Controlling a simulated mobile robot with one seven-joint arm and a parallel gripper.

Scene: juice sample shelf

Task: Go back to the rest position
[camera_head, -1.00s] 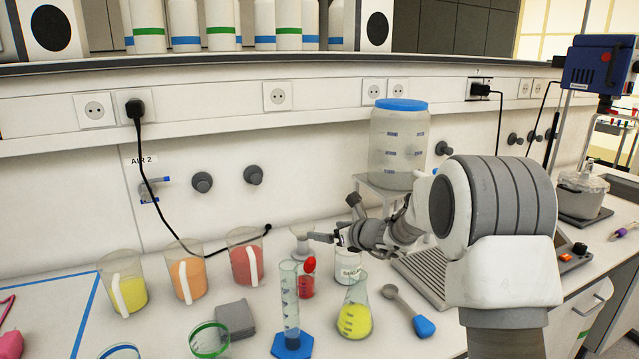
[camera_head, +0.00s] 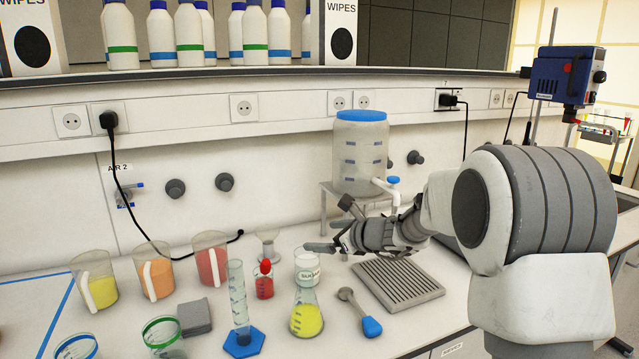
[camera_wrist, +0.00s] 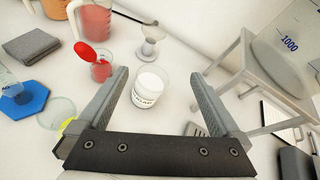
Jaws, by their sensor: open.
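My gripper (camera_head: 325,247) is at the end of my arm, above the bench behind the flask and in front of the stand with the water container. In the wrist view my gripper (camera_wrist: 159,92) is open and empty, its two fingers wide apart. A white labelled cup (camera_wrist: 149,86) shows between and below the fingers; it also shows in the head view (camera_head: 307,266), standing on the bench just below my gripper.
The water container (camera_head: 360,155) is behind my arm; a slotted drip tray (camera_head: 398,284) lies to the right. Beakers (camera_head: 95,283) stand left.

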